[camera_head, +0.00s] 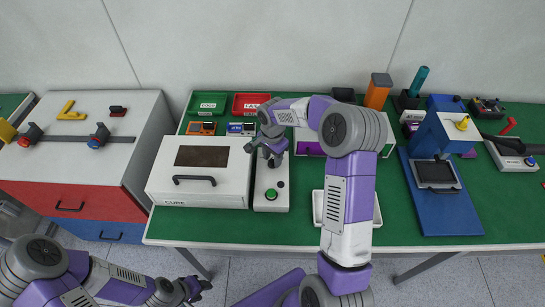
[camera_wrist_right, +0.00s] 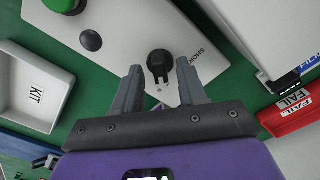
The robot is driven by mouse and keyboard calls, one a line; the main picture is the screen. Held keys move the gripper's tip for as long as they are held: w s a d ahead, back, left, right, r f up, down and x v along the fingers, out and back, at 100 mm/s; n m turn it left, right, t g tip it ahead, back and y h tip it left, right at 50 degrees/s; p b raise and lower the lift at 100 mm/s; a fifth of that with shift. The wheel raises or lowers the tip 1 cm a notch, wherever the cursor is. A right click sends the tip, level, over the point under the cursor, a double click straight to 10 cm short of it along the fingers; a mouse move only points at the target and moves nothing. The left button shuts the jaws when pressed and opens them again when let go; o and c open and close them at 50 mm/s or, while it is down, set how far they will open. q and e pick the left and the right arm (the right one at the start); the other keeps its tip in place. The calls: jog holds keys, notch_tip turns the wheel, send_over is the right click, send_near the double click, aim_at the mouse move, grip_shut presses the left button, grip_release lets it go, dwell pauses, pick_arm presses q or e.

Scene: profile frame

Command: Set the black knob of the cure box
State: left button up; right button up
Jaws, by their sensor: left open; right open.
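The cure box (camera_head: 200,170) is a white case with a dark window, a front handle and the word CURE. Its white control panel (camera_head: 270,204) stands to its right, with a green button (camera_head: 271,194) and a small dark button (camera_head: 281,184). The black knob (camera_wrist_right: 160,65) shows in the right wrist view, between the fingers of my right gripper (camera_wrist_right: 159,72). The fingers are apart, one on each side, and contact is not visible. In the head view my right gripper (camera_head: 268,150) covers the knob. My left gripper (camera_head: 195,288) is open and empty, low in front of the table.
Green (camera_head: 207,103) and red (camera_head: 252,104) trays stand behind the box. A white KIT tray (camera_wrist_right: 32,88) lies beside the panel. A blue press-like fixture (camera_head: 440,185) stands at the right. A drawer cabinet (camera_head: 85,165) stands at the left.

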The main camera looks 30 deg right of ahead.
grip_shut()
dwell(0.4)
jog(key=n, duration=0.3)
jog(key=shift+r+n+p, duration=0.1)
jog(key=shift+n+p, duration=0.3)
jog(key=n+p, duration=0.1)
jog(key=n, duration=0.3)
jog(key=shift+n, duration=0.3)
jog(key=n, duration=0.3)
jog(key=shift+n+p, duration=0.3)
jog(key=shift+p, duration=0.05)
jog(key=shift+n+p, duration=0.4)
jog(key=shift+n, duration=1.5)
